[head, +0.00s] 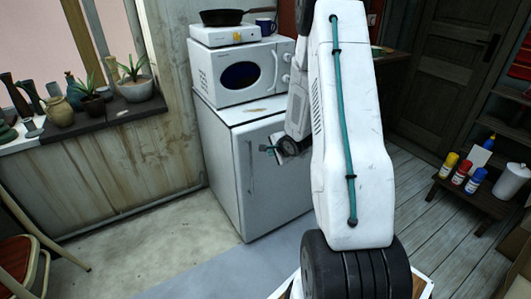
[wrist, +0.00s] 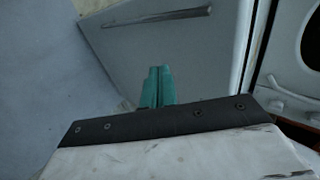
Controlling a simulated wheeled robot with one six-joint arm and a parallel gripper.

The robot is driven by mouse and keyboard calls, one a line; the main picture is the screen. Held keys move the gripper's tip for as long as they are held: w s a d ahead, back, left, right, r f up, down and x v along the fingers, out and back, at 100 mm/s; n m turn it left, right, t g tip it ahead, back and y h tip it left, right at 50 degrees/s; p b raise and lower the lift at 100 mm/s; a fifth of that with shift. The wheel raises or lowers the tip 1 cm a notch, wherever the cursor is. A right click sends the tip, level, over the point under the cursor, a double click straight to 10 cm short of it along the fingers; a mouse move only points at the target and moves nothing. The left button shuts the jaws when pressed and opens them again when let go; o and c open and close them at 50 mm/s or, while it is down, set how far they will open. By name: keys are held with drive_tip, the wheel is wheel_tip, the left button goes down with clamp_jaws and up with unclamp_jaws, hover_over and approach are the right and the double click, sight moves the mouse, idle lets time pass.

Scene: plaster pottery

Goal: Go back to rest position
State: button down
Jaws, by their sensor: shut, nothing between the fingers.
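My gripper (wrist: 154,88) shows in the wrist view as two teal fingers pressed together, with nothing between them. In the head view my gripper (head: 266,148) is small and partly hidden behind my white arm, in front of the white fridge (head: 225,165). The fridge also shows in the wrist view (wrist: 180,50), with its long dark handle across the top. The fingers look apart from the fridge door, though the exact gap is hard to tell.
A white microwave (head: 213,85) stands on the fridge, with a hot plate (head: 224,36) and a black pan (head: 222,17) on top. Potted plants (head: 134,85) line the windowsill at left. A low bench (head: 465,190) with bottles is at right.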

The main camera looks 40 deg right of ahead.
drive_tip(key=shift+s+r, duration=0.15)
drive_tip(key=shift+s, duration=0.1)
